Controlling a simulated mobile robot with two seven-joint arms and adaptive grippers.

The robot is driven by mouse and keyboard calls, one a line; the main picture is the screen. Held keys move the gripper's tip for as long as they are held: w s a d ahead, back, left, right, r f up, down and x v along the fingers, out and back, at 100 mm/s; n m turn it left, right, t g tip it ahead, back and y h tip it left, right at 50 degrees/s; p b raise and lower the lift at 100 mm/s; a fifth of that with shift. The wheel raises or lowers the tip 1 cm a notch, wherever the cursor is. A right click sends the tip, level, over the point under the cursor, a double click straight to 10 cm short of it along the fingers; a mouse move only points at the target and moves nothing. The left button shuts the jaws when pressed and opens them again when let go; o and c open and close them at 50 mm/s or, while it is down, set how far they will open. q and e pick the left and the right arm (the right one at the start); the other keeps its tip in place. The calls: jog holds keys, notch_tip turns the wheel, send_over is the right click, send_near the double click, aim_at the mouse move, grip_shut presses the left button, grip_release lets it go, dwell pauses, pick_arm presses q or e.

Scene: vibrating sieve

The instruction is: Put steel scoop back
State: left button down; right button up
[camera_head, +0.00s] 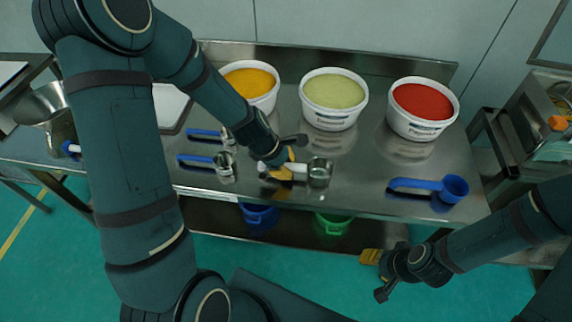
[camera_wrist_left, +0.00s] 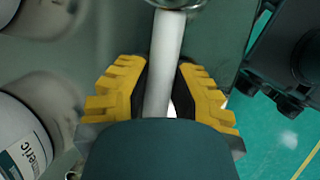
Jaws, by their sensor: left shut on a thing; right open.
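The steel scoop (camera_head: 319,172) has a small metal cup and a white handle. It is near the front of the steel table (camera_head: 360,180), cup to the right; I cannot tell whether it touches the tabletop. My left gripper (camera_head: 284,168) is shut on its handle. In the left wrist view the white handle (camera_wrist_left: 167,55) runs between the yellow fingers of my left gripper (camera_wrist_left: 160,92), and only the edge of the cup shows at the top. My right gripper (camera_head: 374,276) is open and empty, in front of the table and off its edge.
Tubs of orange (camera_head: 250,81), pale green (camera_head: 335,92) and red (camera_head: 422,103) powder stand along the back. Two blue-handled steel scoops (camera_head: 224,168) lie left of my left gripper; a blue scoop (camera_head: 453,188) lies at the right. Blue (camera_head: 259,216) and green (camera_head: 333,223) buckets stand below.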

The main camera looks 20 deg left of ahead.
pick_arm(q)
jog(key=shift+f, duration=0.2)
dwell(0.6)
jog(key=shift+c, duration=1.3)
grip_release()
jog(key=shift+r, duration=0.15)
jog(key=shift+r+p, duration=1)
jog(key=shift+r, duration=0.15)
jog(key=shift+r+p, duration=1.05)
jog(key=shift+r, duration=0.1)
jog(key=shift+r+p, duration=1.05)
jog(key=shift+r, duration=0.05)
